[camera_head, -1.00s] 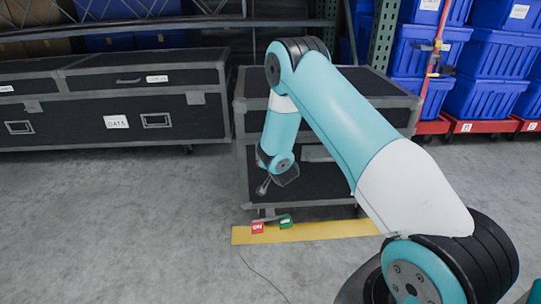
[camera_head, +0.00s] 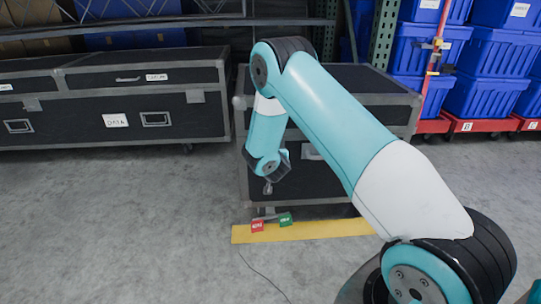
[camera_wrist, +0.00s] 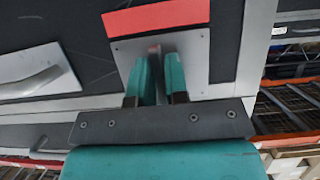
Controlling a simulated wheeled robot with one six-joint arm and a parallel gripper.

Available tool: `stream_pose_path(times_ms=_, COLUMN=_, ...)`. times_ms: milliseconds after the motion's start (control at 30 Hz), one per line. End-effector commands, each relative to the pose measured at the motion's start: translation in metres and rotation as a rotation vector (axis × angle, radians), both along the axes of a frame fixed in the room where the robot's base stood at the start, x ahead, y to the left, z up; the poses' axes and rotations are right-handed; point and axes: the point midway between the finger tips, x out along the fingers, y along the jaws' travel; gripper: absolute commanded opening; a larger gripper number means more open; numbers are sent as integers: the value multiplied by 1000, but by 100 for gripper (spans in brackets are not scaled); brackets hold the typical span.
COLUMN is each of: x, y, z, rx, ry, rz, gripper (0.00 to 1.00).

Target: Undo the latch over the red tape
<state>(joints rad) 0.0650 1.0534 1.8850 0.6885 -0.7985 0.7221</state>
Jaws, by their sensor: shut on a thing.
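A strip of red tape (camera_wrist: 156,16) lies on the black case face in the wrist view. Just below it in that view is a grey metal latch plate (camera_wrist: 200,60). My gripper (camera_wrist: 158,62) has its two teal fingers at this plate, with a narrow gap between them. They are shut on the latch, whose small reddish part (camera_wrist: 154,50) shows between the fingertips; the fingers hide most of it. In the head view my gripper (camera_head: 268,187) is at the front left of the black case (camera_head: 320,185); the tape and latch cannot be made out there.
A recessed handle (camera_wrist: 38,75) is beside the latch in the wrist view. A long black case (camera_head: 140,115) stands to the left. Blue totes (camera_head: 420,60) are stacked at the right.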

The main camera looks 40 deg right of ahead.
Motion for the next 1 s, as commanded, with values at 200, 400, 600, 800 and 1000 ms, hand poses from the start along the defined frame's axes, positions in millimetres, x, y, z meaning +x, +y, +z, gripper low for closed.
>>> stream_pose_path(times_ms=200, x=1, y=-1, z=2, rx=-4, ry=-5, rz=-2, gripper=26)
stream_pose_path(times_ms=400, x=1, y=0, z=1, rx=-2, ry=-3, rz=0, gripper=34)
stream_pose_path(times_ms=600, x=-3, y=3, z=3, rx=-1, ry=-1, rz=1, gripper=34)
stream_pose_path(times_ms=800, x=-29, y=20, z=16, rx=-3, ry=4, rz=5, gripper=34)
stream_pose_path(times_ms=1000, x=-70, y=46, z=36, rx=-4, ry=4, rz=8, gripper=34)
